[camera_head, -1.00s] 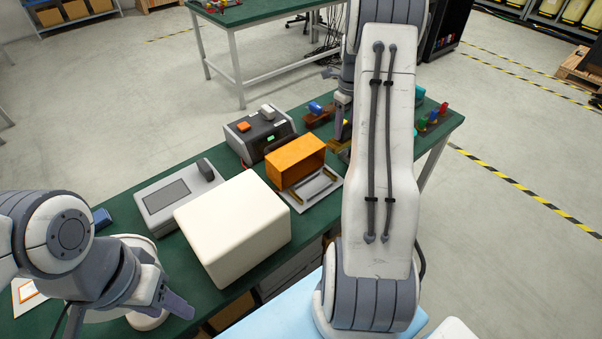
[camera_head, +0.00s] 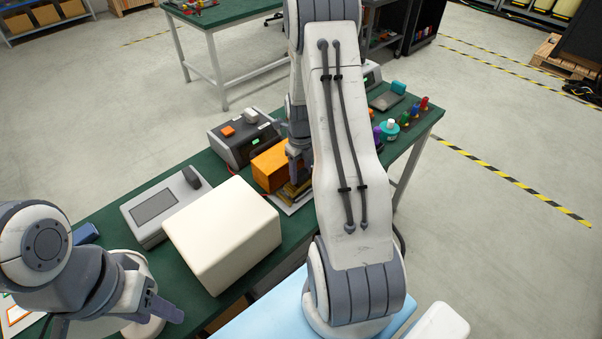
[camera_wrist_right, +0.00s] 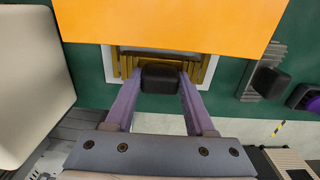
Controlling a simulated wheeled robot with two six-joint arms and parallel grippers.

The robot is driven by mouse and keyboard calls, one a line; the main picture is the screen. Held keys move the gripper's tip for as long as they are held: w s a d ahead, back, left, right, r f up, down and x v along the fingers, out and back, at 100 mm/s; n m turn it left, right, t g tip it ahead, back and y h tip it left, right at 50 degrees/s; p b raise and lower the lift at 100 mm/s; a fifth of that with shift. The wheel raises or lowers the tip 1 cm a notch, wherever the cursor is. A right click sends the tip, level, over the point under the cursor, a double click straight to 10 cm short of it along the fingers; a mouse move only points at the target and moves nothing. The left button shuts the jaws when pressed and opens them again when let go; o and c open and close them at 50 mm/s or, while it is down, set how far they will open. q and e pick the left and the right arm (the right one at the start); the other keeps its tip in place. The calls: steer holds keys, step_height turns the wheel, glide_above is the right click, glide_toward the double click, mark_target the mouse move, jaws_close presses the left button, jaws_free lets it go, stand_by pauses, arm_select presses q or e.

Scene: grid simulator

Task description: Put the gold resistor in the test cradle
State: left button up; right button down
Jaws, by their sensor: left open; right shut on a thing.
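My right gripper (camera_head: 297,168) is shut on the black grip (camera_wrist_right: 160,78) of the gold resistor. The resistor's ribbed gold body (camera_wrist_right: 206,70) shows on both sides of the grip in the right wrist view; part of it also shows in the head view (camera_head: 299,189). It is over the pale plate of the test cradle (camera_wrist_right: 107,64), close to the orange box. I cannot tell whether it rests in the cradle or hangs just above it; the resistor and arm hide most of the cradle. My left gripper (camera_head: 165,310) is open and empty at the lower left.
The orange box (camera_head: 270,165) stands directly beside the cradle. A big cream box (camera_head: 222,235) stands to the left, with a grey meter (camera_head: 155,208) behind it. A grey finned part with a black grip (camera_wrist_right: 270,82) lies right of the cradle. The dark device (camera_head: 243,140) is behind.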

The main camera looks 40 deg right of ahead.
steer(key=shift+f, duration=0.65)
steer(key=shift+f, duration=0.25)
steer(key=shift+c, duration=1.3)
jaws_free()
steer(key=shift+r, duration=0.1)
